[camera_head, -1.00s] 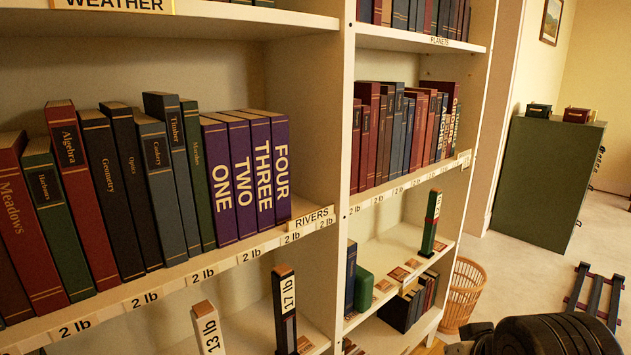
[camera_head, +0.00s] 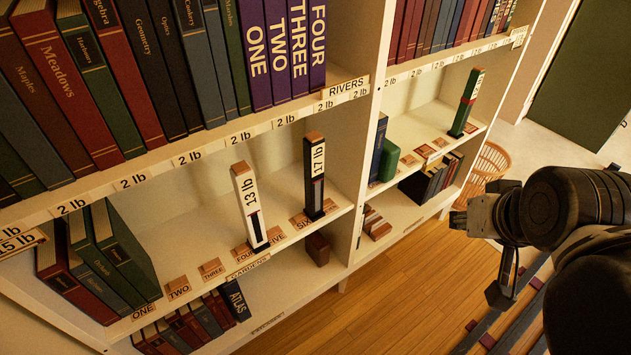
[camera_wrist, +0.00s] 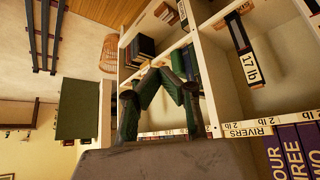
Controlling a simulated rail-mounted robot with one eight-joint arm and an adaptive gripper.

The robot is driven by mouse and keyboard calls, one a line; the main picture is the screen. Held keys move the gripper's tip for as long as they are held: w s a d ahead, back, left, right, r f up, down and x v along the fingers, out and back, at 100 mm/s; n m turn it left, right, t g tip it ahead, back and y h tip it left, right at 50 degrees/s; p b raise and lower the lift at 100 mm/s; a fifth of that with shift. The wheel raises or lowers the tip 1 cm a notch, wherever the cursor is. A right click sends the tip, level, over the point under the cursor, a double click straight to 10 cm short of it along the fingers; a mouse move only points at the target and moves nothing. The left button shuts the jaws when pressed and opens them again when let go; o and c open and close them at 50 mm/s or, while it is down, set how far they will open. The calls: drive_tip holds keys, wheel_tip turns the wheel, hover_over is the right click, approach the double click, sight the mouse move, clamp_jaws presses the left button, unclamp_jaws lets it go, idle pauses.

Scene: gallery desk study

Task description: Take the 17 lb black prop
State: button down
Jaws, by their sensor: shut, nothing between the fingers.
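The black prop (camera_head: 314,190), labelled 17 lb with a brown top, stands upright on the middle shelf of the left bookcase. It also shows, upside down, in the wrist view (camera_wrist: 241,50). The white 13 lb prop (camera_head: 249,208) stands to its left on the same shelf. My gripper (camera_head: 499,293) is outside the bookcase, well to the right of the black prop and apart from it. In the wrist view my gripper's fingers (camera_wrist: 163,72) are closed together and hold nothing.
A green-and-red prop (camera_head: 467,104) stands on the right bay's shelf. An upright divider (camera_head: 368,150) separates the bays. Books line the shelf above the black prop. A wicker basket (camera_head: 487,168) and a green cabinet (camera_head: 575,70) stand beyond. Wooden floor (camera_head: 400,290) in front is clear.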

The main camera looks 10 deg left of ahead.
idle(0.3)
drive_tip(key=c, duration=1.1)
unclamp_jaws()
